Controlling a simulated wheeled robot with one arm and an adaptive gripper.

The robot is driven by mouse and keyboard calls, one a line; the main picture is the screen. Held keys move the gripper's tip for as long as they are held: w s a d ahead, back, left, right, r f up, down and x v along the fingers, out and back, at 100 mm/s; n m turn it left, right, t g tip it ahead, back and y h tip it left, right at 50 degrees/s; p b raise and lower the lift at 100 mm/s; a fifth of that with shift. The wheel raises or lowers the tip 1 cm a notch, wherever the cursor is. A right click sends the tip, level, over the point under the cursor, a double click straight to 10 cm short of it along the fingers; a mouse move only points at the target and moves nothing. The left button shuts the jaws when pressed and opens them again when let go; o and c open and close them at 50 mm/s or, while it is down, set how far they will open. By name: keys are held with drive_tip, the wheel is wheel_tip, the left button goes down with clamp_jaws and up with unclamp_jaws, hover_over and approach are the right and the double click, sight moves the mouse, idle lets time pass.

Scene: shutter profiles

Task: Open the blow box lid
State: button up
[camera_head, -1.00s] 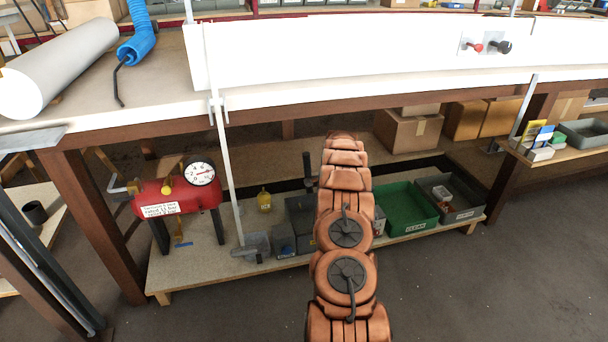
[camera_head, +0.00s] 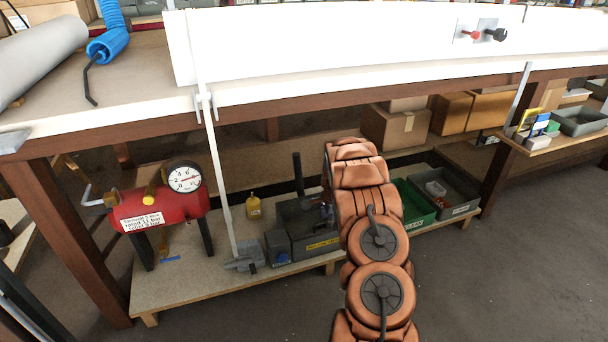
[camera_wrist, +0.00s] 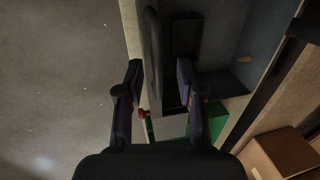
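The blow box, a dark grey box (camera_head: 310,238) with a yellow label, stands on the low shelf under the bench. My arm covers its right part. A dark upright post (camera_head: 297,172) rises behind its left side. My gripper is mostly hidden by my arm in the head view; a dark bit of it shows by the box's right end. In the wrist view my gripper (camera_wrist: 160,78) is open, fingers apart. A dark bar (camera_wrist: 152,45) appears between the fingers, beside a grey box-like surface (camera_wrist: 262,35). I cannot tell whether the fingers touch the bar.
A green bin (camera_head: 414,207) and a grey bin (camera_head: 452,192) stand right. The white profile (camera_head: 340,45) lies on the bench above. The floor in front (camera_head: 510,260) is clear.

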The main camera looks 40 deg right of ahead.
drive_tip(key=shift+s+d, duration=0.1)
drive_tip(key=shift+s, duration=0.05)
drive_tip(key=s+a+r+n+p, duration=0.2)
drive_tip(key=a+r+p, duration=0.2)
drive_tip(key=r, duration=0.7)
drive_tip(key=s+a+r+n+p, duration=0.2)
drive_tip(key=a+r+p, duration=0.2)
drive_tip(key=a+r, duration=0.4)
drive_tip(key=s+a+r+n+g+p, duration=0.1)
drive_tip(key=a+r+p, duration=0.4)
drive_tip(key=r, duration=0.8)
drive_tip(key=shift+s+a+r+n+y, duration=0.3)
drive_tip(key=shift+s+a+n, duration=0.25)
drive_tip(key=shift+a+n, duration=0.55)
